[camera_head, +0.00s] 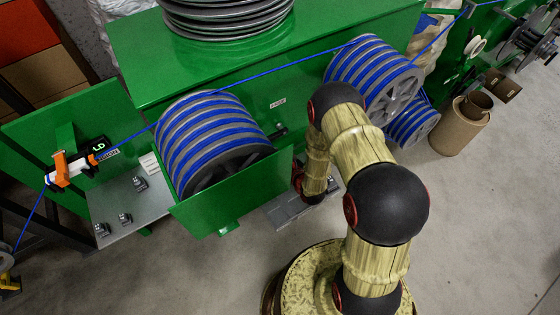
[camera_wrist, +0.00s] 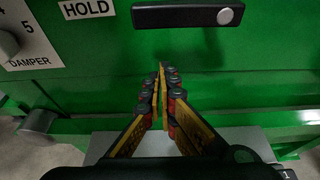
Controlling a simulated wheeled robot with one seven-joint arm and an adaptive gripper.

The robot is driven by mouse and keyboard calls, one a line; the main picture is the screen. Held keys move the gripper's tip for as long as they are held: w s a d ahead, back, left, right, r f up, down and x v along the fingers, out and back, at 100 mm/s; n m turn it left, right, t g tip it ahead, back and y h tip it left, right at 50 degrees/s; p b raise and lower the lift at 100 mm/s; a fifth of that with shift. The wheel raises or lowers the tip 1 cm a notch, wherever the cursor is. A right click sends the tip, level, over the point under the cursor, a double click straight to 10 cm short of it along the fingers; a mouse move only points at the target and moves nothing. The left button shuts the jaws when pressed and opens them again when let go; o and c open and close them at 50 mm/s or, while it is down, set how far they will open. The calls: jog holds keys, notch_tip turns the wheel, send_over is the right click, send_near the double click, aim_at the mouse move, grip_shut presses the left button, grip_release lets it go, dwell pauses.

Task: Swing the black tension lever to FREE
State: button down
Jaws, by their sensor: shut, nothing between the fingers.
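The black tension lever (camera_wrist: 178,16) lies level across the top of the wrist view, on a green panel (camera_wrist: 100,68). A silver round pivot (camera_wrist: 230,16) sits at its right end. A HOLD label (camera_wrist: 86,9) is left of the lever's free end. My gripper (camera_wrist: 161,68) is shut and empty, its fingertips below the lever in the picture and apart from it. In the head view the lever (camera_head: 279,132) shows as a small dark bar below a small white label (camera_head: 277,102); my arm hides the gripper.
A damper dial plate (camera_wrist: 27,32) is left of the HOLD label. In the head view, blue cable winds on a near drum (camera_head: 208,135) and a far drum (camera_head: 365,68), with a straight run (camera_head: 270,72) between them. A brown bin (camera_head: 458,125) stands at right.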

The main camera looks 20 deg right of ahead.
notch_tip(320, 180, up, 4)
jog(key=shift+s, duration=0.15)
jog(key=shift+d, duration=0.15)
dwell(0.4)
